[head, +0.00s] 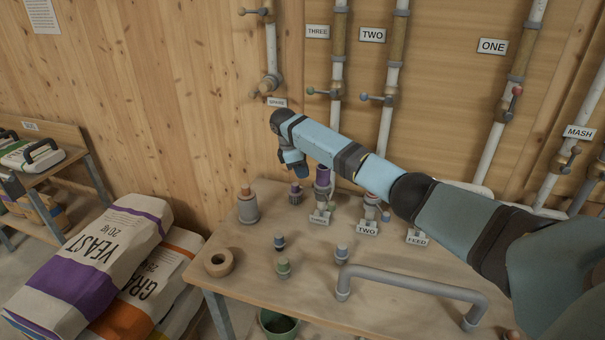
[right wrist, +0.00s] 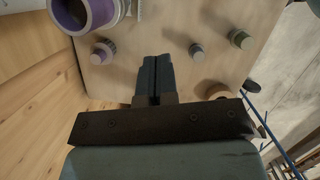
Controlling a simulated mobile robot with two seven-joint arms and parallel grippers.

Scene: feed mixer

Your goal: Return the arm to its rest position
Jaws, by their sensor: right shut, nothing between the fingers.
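My right arm reaches in from the right in the head view, over the wooden table (head: 385,275). Its gripper (head: 300,170) hangs above the back of the table, near the purple-topped pipe stub (head: 322,180) and a small purple-marked fitting (head: 295,192). In the right wrist view, the right gripper (right wrist: 154,80) has its two dark fingers together with nothing between them. The purple ring of the pipe stub (right wrist: 88,12) shows at top left there, apart from the fingers. My left gripper is not in view.
On the table stand a grey canister (head: 247,208), a tan ring (head: 219,263), a green fitting (head: 283,267), blue-topped fittings (head: 279,242) and a grey handle rail (head: 410,281). Labelled pipes with valves (head: 337,70) line the wall behind. Feed sacks (head: 95,260) lie at the left.

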